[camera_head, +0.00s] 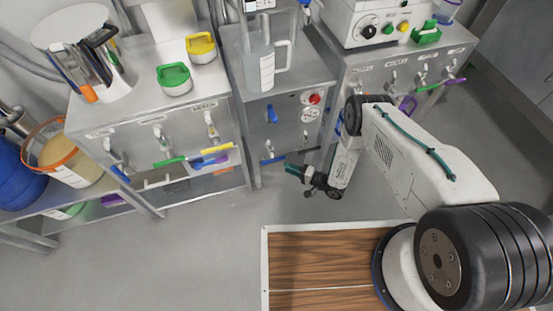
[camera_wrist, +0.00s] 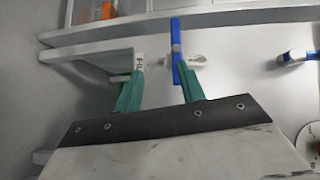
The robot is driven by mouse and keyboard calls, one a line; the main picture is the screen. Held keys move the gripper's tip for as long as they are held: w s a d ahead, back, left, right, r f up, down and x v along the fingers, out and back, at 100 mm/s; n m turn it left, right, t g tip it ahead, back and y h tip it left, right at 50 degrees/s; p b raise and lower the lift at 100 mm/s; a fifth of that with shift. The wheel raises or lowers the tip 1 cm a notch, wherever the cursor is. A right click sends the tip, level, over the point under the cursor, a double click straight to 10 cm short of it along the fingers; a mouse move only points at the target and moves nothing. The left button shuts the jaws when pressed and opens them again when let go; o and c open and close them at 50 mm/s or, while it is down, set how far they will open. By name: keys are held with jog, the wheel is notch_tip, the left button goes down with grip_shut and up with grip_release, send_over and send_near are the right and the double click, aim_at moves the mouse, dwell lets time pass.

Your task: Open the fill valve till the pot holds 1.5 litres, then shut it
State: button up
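The pot looks like a clear jug (camera_head: 261,66) with a handle and a scale strip, standing on the middle steel cabinet. Its liquid level cannot be read. That cabinet's front has an upright blue lever (camera_head: 272,113) and a lower, roughly level blue lever (camera_head: 272,160). My gripper (camera_head: 297,173) is low in front of the cabinet, to the right of the lower lever. In the wrist view its green fingers (camera_wrist: 161,78) are apart. Contact cannot be told.
Another blue lever (camera_wrist: 298,57) lies level at the right of the wrist view. A red button (camera_head: 315,99) is on the middle cabinet. Cabinets with several levers flank it. Green (camera_head: 174,78) and yellow (camera_head: 201,46) lidded containers stand left. The grey floor ahead is clear.

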aim_at(276, 161)
jog(key=shift+m+t+y, duration=0.3)
jog(key=shift+m+y, duration=0.2)
jog(key=shift+m, duration=0.1)
jog(key=x, duration=0.2)
jog(key=r+x, duration=0.1)
jog(key=x, duration=0.5)
jog(key=shift+a+r, duration=0.15)
jog(key=shift+r, duration=0.25)
jog(key=shift+s, duration=0.1)
